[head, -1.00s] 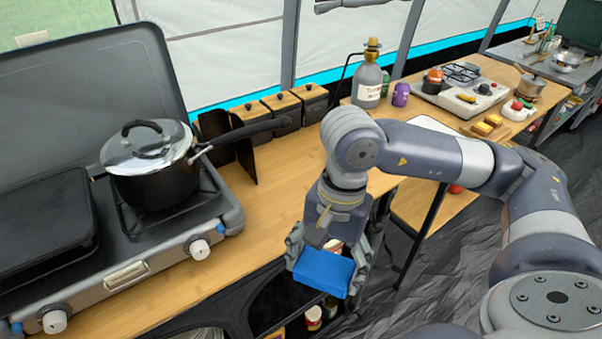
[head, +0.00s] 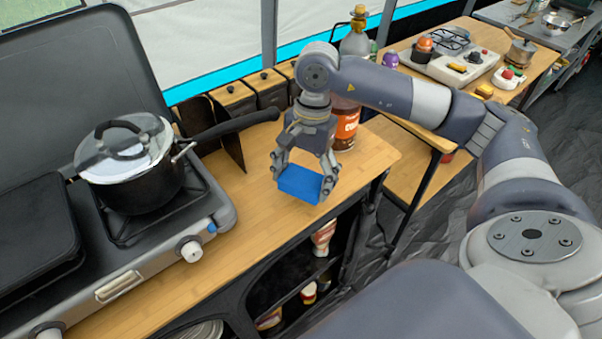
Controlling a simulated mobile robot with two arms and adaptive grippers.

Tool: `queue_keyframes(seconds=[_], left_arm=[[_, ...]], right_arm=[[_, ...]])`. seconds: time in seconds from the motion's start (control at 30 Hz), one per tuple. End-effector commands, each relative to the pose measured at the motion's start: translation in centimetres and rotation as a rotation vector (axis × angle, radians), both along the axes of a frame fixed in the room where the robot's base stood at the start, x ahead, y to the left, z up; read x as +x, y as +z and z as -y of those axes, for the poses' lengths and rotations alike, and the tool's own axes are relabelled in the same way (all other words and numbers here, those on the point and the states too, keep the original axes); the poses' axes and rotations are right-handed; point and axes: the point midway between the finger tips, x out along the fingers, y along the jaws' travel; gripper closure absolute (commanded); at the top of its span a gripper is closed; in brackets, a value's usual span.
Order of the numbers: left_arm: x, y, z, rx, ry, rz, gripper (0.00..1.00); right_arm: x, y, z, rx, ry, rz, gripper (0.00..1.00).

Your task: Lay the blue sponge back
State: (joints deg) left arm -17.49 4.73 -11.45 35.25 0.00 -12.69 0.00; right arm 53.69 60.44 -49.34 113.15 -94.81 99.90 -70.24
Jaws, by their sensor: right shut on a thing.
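The blue sponge (head: 301,185) is a small blue block between the fingers of my right gripper (head: 304,178). The gripper points down and is shut on it. The sponge shows over the wooden counter (head: 262,221), near its front right part; whether it touches the top or hangs just above it, I cannot tell. My left gripper is not in the head view.
A camping stove with a lidded black pot (head: 141,168) stands at left, its handle reaching right. Wooden-lidded canisters (head: 234,97) line the back. A brown-red labelled jar (head: 345,125) stands behind my gripper. The counter between stove and gripper is clear.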

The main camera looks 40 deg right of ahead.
Motion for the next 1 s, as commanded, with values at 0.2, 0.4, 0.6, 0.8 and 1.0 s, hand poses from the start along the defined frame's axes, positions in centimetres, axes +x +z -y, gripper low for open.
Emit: queue_keyframes(seconds=[0.2, 0.4, 0.6, 0.8, 1.0], left_arm=[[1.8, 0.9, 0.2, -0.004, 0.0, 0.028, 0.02], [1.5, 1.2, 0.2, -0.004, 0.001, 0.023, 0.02], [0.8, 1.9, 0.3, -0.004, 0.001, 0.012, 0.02], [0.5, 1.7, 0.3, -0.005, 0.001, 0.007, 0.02], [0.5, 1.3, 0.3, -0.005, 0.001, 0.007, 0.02]], right_arm=[[2.4, -0.2, 1.0, 0.001, 0.001, 0.0, 0.48], [2.6, -1.3, 1.2, 0.0, 0.0, -0.003, 0.48], [2.5, -3.7, 1.2, 0.0, 0.001, -0.002, 0.48], [2.6, -3.8, 1.2, -0.001, 0.001, 0.001, 0.48], [2.6, -4.1, 1.2, 0.0, 0.001, 0.001, 0.15]])
